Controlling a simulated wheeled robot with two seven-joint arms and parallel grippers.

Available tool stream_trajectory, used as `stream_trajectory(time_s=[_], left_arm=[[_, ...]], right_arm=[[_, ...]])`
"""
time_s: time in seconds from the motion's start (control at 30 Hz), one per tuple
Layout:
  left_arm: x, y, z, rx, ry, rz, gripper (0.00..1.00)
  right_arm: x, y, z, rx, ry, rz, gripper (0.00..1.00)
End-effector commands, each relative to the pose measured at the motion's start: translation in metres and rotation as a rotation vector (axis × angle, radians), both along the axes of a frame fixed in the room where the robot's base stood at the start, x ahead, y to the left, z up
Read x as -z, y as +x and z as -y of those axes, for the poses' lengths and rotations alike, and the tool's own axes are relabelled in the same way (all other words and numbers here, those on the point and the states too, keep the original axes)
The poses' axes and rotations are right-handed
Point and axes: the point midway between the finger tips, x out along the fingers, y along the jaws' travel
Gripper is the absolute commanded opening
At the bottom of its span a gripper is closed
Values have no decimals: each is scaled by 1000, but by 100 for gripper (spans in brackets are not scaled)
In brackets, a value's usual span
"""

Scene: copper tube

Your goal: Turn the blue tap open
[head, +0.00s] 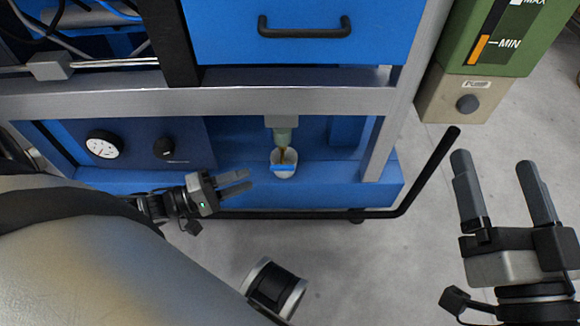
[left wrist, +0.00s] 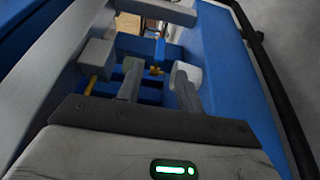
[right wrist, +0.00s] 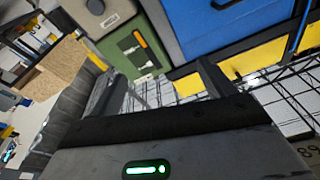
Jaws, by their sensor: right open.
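The tap hangs below the cart's silver rail, with a grey-green body (head: 282,136) and a brownish lower end. A small blue piece (head: 285,167), which looks like the tap's handle, shows in front of a white cup-like part (head: 284,173) under it. My left gripper (head: 242,181) is open and empty, just left of the tap, fingers pointing toward it without touching. In the left wrist view, brass-coloured fittings (left wrist: 155,70) show between and beyond the fingers, and a whitish part (left wrist: 183,72) is by the right finger. My right gripper (head: 495,165) is open and empty, far right.
The blue cart has a drawer with a black handle (head: 304,27), a round gauge (head: 103,144) and a black knob (head: 164,148). A black bar (head: 432,170) runs along its lower front and right side. A green-and-beige unit (head: 465,98) stands right. The grey floor before the cart is mostly clear.

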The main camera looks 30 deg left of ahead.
Motion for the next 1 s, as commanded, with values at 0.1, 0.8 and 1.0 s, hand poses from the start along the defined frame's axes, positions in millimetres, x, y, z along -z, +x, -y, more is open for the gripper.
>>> stream_trajectory(time_s=[0.1, 0.8, 1.0], left_arm=[[2, 23, 17, 1, -4, 6, 36], [1, 99, 73, 0, 1, 0, 36], [0, 99, 73, 0, 1, -1, 36]], right_arm=[[-9, 3, 1, 12, -27, 106, 82], [-61, -9, 0, 52, -131, 582, 82], [-62, -10, 0, 52, -131, 582, 82]])
